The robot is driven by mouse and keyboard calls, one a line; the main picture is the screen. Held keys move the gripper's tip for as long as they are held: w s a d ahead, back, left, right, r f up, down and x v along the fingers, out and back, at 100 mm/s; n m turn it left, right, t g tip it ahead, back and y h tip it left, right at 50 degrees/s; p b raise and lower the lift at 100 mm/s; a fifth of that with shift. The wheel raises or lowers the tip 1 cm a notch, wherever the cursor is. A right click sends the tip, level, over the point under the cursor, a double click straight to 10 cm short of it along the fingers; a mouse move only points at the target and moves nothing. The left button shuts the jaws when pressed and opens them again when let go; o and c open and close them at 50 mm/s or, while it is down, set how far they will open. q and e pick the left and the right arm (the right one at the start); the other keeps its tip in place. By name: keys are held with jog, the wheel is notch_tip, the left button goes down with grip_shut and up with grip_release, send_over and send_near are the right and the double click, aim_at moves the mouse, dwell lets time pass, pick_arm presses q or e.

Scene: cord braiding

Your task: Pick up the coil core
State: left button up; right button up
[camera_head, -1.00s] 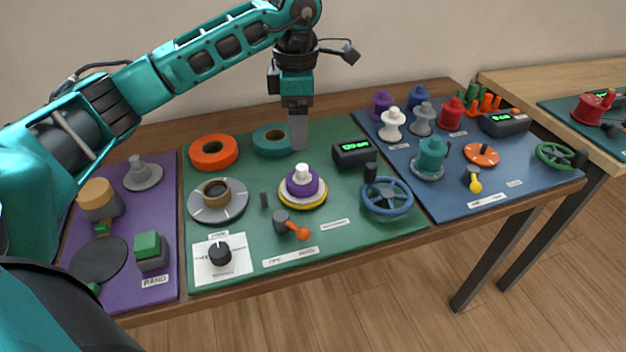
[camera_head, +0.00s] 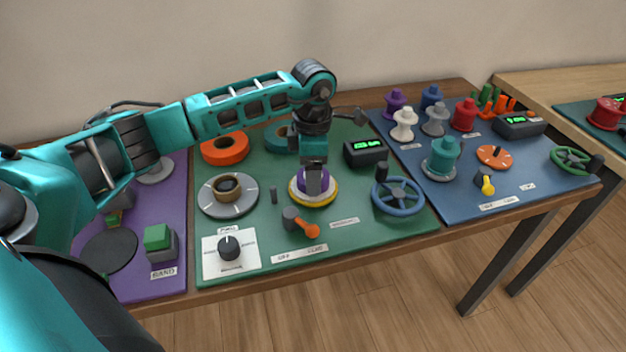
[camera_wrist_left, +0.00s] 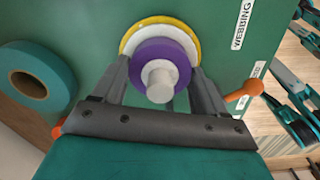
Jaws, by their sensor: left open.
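The coil core, which I take to be the purple piece with a white knob (camera_wrist_left: 160,72), stands on a white disc with a yellow rim (camera_head: 328,199). In the head view the purple part (camera_head: 299,181) shows beside my left gripper (camera_head: 314,186), which comes down from above and hides the knob. In the left wrist view the two fingers of my left gripper (camera_wrist_left: 160,70) are spread, one on each side of the purple piece. Whether they touch it I cannot tell. My right gripper is not in view.
On the green mat (camera_head: 375,238) are a blue handwheel (camera_head: 396,208), an orange lever (camera_head: 308,229), a black display (camera_head: 366,152), a grey disc with a brown ring (camera_head: 228,196), and orange (camera_head: 225,150) and teal (camera_head: 279,138) rolls. Spools crowd the blue mat (camera_head: 520,184).

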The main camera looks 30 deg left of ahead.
pick_arm(q)
jog(key=shift+c, duration=0.2)
jog(key=c, duration=1.1)
jog(key=shift+o, duration=0.2)
jog(key=shift+r, duration=0.1)
